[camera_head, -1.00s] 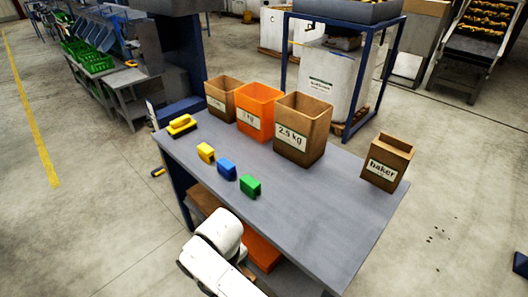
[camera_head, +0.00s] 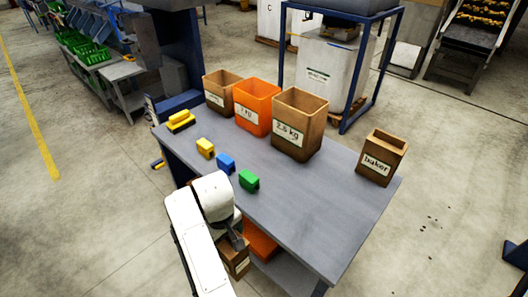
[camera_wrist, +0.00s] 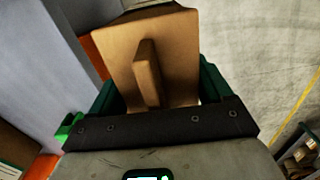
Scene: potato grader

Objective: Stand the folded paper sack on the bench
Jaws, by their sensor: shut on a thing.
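The brown paper sack (camera_wrist: 178,45) fills the middle of the wrist view, between the green fingers of my gripper (camera_wrist: 158,88). My gripper is shut on it. In the head view the sack (camera_head: 236,262) shows below my wrist, beside the near edge of the bench and lower than its top; a pale label shows on it. My arm hides part of it. The grey bench (camera_head: 310,215) has its top to the upper right of my gripper.
Brown, orange and 2.5 kg bins (camera_head: 298,128) line the bench's back. A baker box (camera_head: 381,157) stands at the right. Yellow, blue and green blocks (camera_head: 249,181) and a yellow brush (camera_head: 180,121) lie at the left. The bench's middle and near right are clear. An orange thing (camera_head: 262,243) is on the lower shelf.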

